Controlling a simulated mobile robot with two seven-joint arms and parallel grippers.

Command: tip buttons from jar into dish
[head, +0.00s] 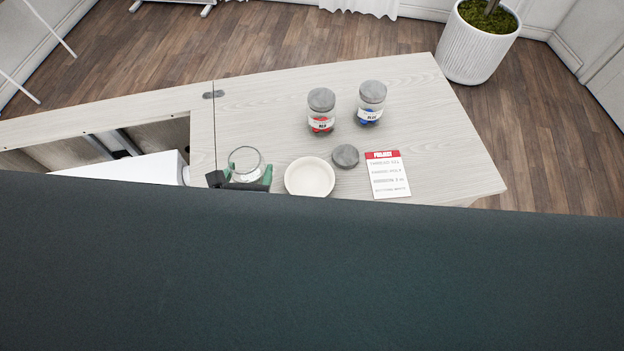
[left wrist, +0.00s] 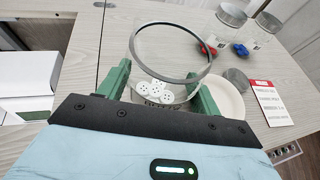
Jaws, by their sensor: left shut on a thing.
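A clear glass jar (head: 245,160) without a lid is at the left of the dish in the head view. In the left wrist view the jar (left wrist: 176,58) has a grey rim, and several white buttons (left wrist: 152,92) lie inside it. My left gripper (head: 247,176) is shut around the jar, one green finger on each side. The jar looks about upright; whether it touches the table I cannot tell. The round white dish (head: 309,178) stands just right of the jar and looks empty. In the left wrist view the dish (left wrist: 229,98) is partly hidden behind a finger. My right gripper is not in view.
A grey lid (head: 345,156) lies right of the dish, beside a red-headed card (head: 388,175). Lidded jars of red buttons (head: 321,111) and blue buttons (head: 371,104) stand behind. The pale tabletop (head: 440,130) is clear at the right. An opening borders it at the left.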

